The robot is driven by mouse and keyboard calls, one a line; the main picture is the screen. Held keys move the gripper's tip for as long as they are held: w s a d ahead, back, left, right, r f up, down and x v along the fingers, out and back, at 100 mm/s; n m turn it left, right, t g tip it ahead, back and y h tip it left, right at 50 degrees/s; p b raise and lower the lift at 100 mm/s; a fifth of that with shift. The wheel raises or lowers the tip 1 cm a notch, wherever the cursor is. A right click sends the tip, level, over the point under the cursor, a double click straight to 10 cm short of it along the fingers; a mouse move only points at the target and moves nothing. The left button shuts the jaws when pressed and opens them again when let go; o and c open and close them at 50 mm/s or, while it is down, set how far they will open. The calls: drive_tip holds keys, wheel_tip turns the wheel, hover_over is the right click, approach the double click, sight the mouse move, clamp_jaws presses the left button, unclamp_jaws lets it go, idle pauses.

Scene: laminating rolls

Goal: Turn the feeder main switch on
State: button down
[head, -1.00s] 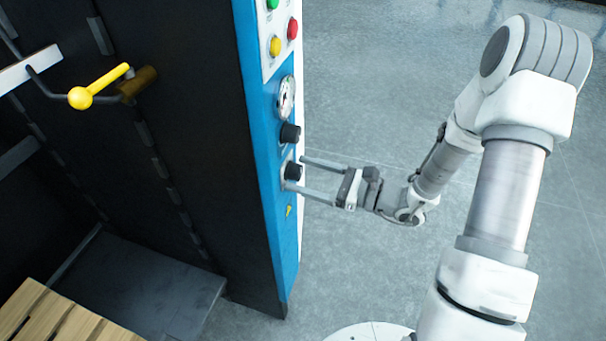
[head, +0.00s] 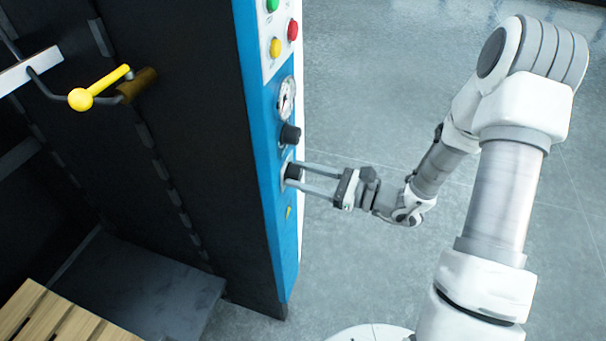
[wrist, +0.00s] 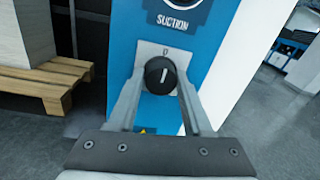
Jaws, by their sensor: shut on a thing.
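The main switch is a black rotary knob (wrist: 161,76) on a light plate on the blue panel, with a pale pointer line standing nearly upright, tilted slightly right. A small mark is printed above it. In the head view the knob (head: 292,171) is the lowest one on the panel, partly covered by the fingers. My gripper (head: 296,177) reaches it from the right and is shut on the knob. In the wrist view the fingers (wrist: 160,88) stand on both sides of the knob; the exact contact is hard to see.
Green, yellow and red buttons (head: 292,30) are at the top. A yellow-handled lever (head: 98,88) and wooden pallet (head: 40,318) are at left. The floor at right is clear.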

drive_tip(key=shift+r+p, duration=0.1)
drive_tip(key=shift+p, duration=0.25)
drive_tip(key=m+p, duration=0.3)
drive_tip(key=shift+r, duration=0.2)
drive_tip(key=m+p, duration=0.5)
drive_tip(key=shift+d+h+p, duration=0.1)
drive_tip(key=shift+h+p, duration=0.2)
drive_tip(key=shift+p, duration=0.05)
drive_tip(key=m+p, duration=0.4)
drive_tip(key=m, duration=0.1)
drive_tip(key=shift+w+f+g, duration=0.1)
drive_tip(key=shift+g, duration=0.3)
drive_tip(key=shift+f+m+p, duration=0.15)
drive_tip(key=shift+m+p, duration=0.7)
drive_tip(key=shift+m, duration=1.15)
drive_tip(key=shift+c, duration=1.7)
unclamp_jaws()
